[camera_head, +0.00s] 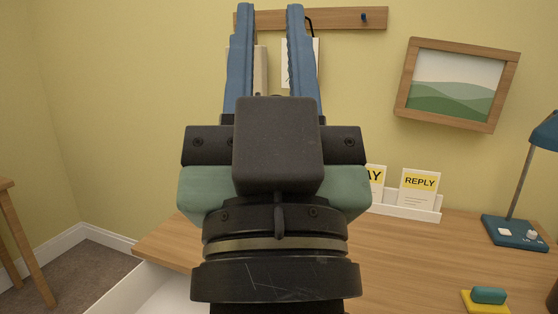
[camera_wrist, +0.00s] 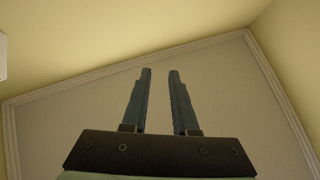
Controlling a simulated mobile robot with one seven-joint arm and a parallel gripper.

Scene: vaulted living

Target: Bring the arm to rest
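My gripper (camera_head: 270,12) is raised in the middle of the head view, with its two blue fingers pointing up. The fingers are apart with nothing between them, so it is open and empty. In the wrist view my gripper (camera_wrist: 160,75) also shows two separate fingers, with the ceiling and its trim beyond. My arm's wrist hides part of the desk and wall behind it.
A wooden desk (camera_head: 420,262) stands below, with an open white drawer (camera_head: 130,290) at left. On it are a white card holder (camera_head: 408,211), a blue lamp (camera_head: 515,232) and a yellow-and-teal item (camera_head: 487,298). A tilted picture (camera_head: 457,84) and a peg rail (camera_head: 345,18) hang behind.

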